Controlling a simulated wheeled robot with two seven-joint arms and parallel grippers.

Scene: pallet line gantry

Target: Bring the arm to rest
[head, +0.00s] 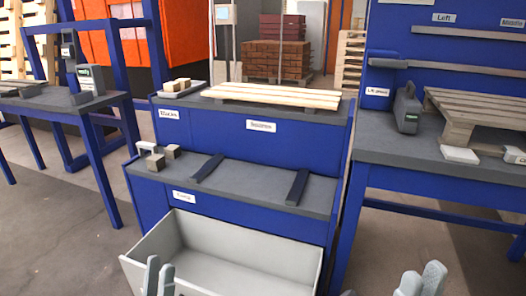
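My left gripper (160,276) shows at the bottom edge, left of centre, in front of the grey bin (235,262). Only its two grey fingers are in view, close side by side. My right gripper (421,284) shows at the bottom edge, right of centre, over the floor in front of the right bench. Its two fingertips also stand close together. I see nothing held in either gripper, but their lower parts are cut off by the frame.
A blue two-level rack (240,139) stands ahead, with wooden boards (273,95) on top and two dark bars (297,187) and small blocks (156,162) below. The right bench (380,150) carries a wooden pallet (480,108) and grey case (407,108). A blue table (52,104) stands left.

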